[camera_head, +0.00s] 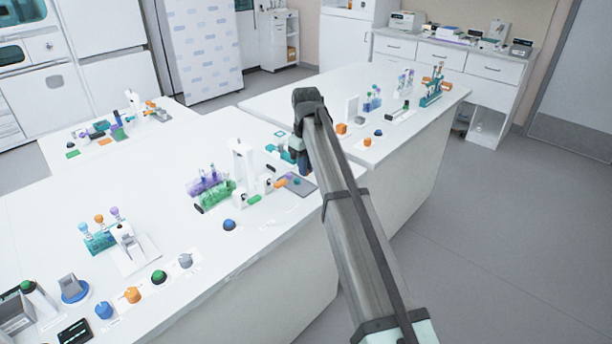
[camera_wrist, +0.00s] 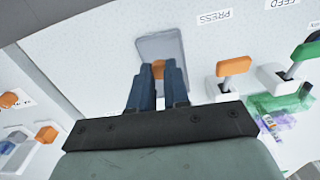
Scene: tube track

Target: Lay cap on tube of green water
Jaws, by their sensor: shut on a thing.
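My gripper (camera_wrist: 158,85) points down at a grey plate (camera_wrist: 172,47) marked by the word PRESS beside it. Its two dark blue fingers are shut on a small orange piece (camera_wrist: 158,68), which looks like the cap. I cannot tell whether the piece still touches the plate. In the head view, my arm hides much of the gripper, and the plate (camera_head: 302,187) shows beside it. A clear green tube-like body (camera_head: 216,197) lies left of the plate, next to purple ones (camera_head: 204,183). Green also shows at the right of the wrist view (camera_wrist: 285,103).
A tall white stand (camera_head: 242,160) rises behind the tubes. A teal rack with capped tubes (camera_head: 101,241) and several knobs (camera_head: 158,277) are at the front left.

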